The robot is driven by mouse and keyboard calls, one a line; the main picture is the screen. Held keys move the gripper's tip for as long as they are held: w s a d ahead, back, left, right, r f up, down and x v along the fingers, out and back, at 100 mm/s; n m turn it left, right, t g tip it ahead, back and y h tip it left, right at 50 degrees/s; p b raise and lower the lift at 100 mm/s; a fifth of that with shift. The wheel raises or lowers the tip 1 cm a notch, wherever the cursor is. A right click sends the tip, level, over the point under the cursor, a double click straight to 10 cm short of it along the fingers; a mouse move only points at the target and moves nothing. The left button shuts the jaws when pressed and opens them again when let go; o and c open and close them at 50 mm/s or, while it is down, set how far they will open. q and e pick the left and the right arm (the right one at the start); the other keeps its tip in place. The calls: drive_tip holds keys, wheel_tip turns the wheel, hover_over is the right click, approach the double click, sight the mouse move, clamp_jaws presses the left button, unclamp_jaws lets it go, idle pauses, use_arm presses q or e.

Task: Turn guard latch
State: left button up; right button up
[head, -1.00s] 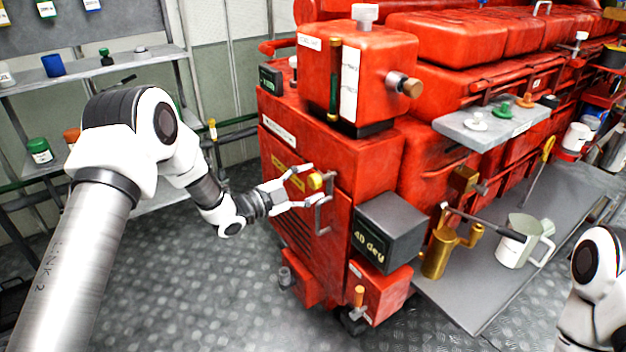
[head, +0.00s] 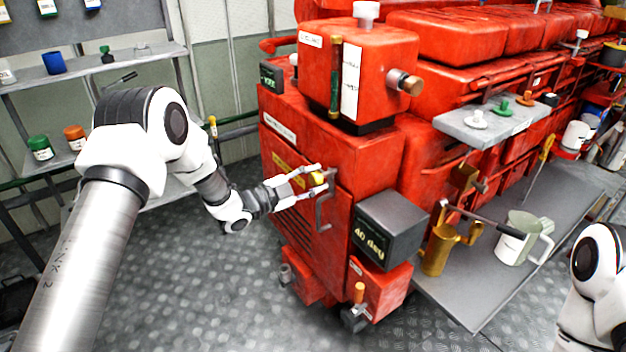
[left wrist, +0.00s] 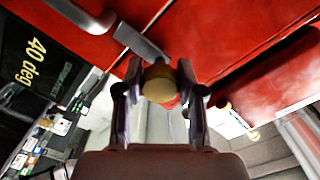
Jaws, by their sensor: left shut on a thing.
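The guard latch is a round brass knob (head: 317,179) on the front door of the red engine (head: 345,215). It also shows in the left wrist view (left wrist: 157,84), between the fingertips, with a flat grey bar (left wrist: 139,43) running from it toward the upper left. My left gripper (head: 320,177) is shut on the knob, one finger on each side; the left wrist view shows the same gripper (left wrist: 157,76). The fingers hide part of the knob in the head view. Only an arm link of my right arm shows at the right edge; its gripper is out of view.
A grey door handle (head: 324,207) stands just right of and below the knob. A dark "40 deg" box (head: 390,228) juts out farther right. A brass can (head: 438,252) and a pale jug (head: 517,240) stand on the grey side platform.

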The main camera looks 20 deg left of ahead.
use_arm(q)
drive_tip(key=n, duration=0.4)
drive_tip(key=shift+d+b, duration=0.1)
drive_tip(key=shift+b, duration=0.2)
drive_tip(key=n, duration=0.4)
drive_tip(key=shift+r+n, duration=0.15)
drive_tip(key=shift+n, duration=0.25)
drive_tip(key=n, duration=0.4)
drive_tip(key=shift+r+n+p, duration=0.1)
drive_tip(key=shift+n+p, duration=0.5)
drive_tip(key=shift+n, duration=1.6)
drive_tip(key=o, duration=1.1)
drive_tip(key=shift+o, duration=0.3)
drive_tip(key=shift+s, duration=0.1)
